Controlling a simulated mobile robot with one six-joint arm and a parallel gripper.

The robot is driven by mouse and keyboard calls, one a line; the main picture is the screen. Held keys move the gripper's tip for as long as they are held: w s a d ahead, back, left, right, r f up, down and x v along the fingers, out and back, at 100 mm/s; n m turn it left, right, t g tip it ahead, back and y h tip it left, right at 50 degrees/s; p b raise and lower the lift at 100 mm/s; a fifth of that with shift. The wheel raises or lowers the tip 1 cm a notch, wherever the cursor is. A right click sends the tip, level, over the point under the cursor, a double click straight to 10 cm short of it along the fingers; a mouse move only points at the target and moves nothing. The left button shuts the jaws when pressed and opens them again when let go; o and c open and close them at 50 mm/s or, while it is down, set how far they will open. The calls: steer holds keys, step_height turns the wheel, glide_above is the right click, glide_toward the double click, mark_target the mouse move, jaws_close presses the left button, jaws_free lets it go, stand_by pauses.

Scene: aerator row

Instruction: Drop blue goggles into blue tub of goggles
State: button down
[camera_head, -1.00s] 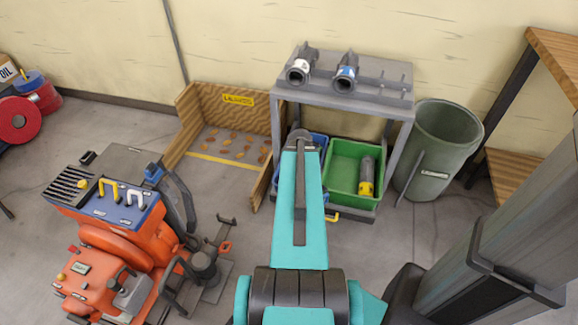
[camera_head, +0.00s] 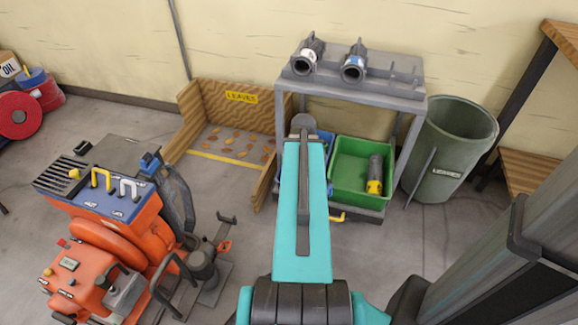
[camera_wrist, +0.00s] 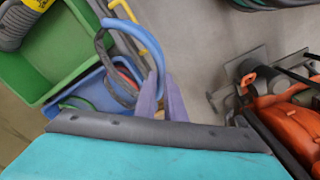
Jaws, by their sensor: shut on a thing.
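My gripper (camera_wrist: 162,98) shows in the wrist view as two pale purple fingers, shut on the blue goggles (camera_wrist: 104,34). Their blue strap loops up and left from the fingers. The blue tub (camera_wrist: 48,110) lies below and left of the fingers in the wrist view, beside a green tub (camera_wrist: 30,88). Green and dark reddish straps show in or over the blue tub; its inside is partly hidden. In the head view my arm covers the gripper and much of the blue tub (camera_head: 328,140), which is on the cart's low shelf.
A grey cart (camera_head: 362,92) carries two dark cylinders on top. A green bin (camera_head: 445,150) stands to its right, a wooden leaf bay (camera_head: 222,130) to its left. An orange machine (camera_head: 110,225) stands front left, with bare floor between it and the cart.

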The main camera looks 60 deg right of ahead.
steer(key=shift+w+f+b, duration=0.1)
steer(key=shift+f+b, duration=0.05)
steer(key=shift+b, duration=0.15)
steer(key=w+d+b, duration=0.2)
steer(key=w+d, duration=0.6)
steer(key=w, duration=0.2)
steer(key=shift+w+d+f+b, duration=0.2)
steer(key=shift+d+f+b, duration=0.05)
steer(key=shift+f+b, duration=0.2)
steer(key=shift+f, duration=0.1)
step_height(320, 180, down, 3)
steer(key=shift+f+b, duration=0.15)
steer(key=shift+b, duration=0.65)
steer(key=shift+f, duration=0.6)
steer(key=c, duration=1.8)
jaws_free()
steer(key=shift+c, duration=0.2)
steer(key=shift+r, duration=0.1)
